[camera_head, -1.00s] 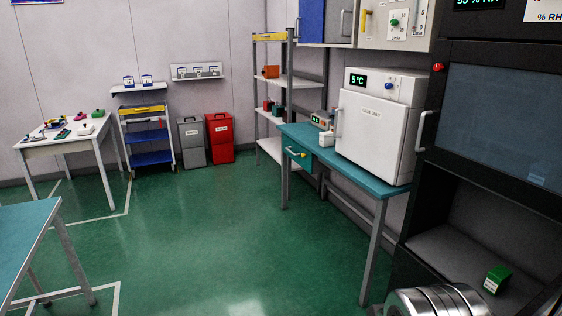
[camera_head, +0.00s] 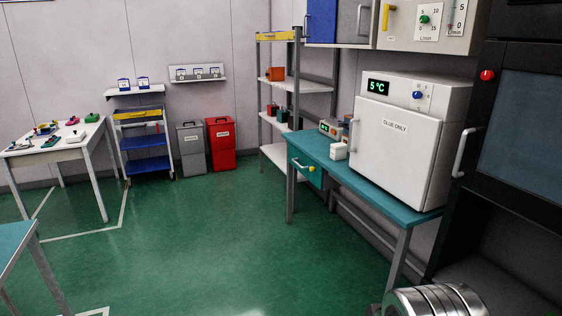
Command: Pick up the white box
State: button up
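A small white box (camera_head: 339,152) sits on the teal bench (camera_head: 385,195), just left of the white fridge unit (camera_head: 398,145) marked "GLUE ONLY" and showing 5 °C. A small device with a lit display (camera_head: 329,128) stands behind the box. The box looks apart from the fridge, whose door is shut. My gripper does not show. Only a round metal part of my arm shows at the bottom right, well short of the bench.
A black cabinet (camera_head: 520,130) stands close on the right. A teal table (camera_head: 15,240) juts in at the lower left. Bins, a trolley and shelves line the back. The green floor (camera_head: 200,250) is clear in the middle.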

aim_at(338, 151)
jog(key=i, duration=3.85)
jog(key=u, duration=1.4)
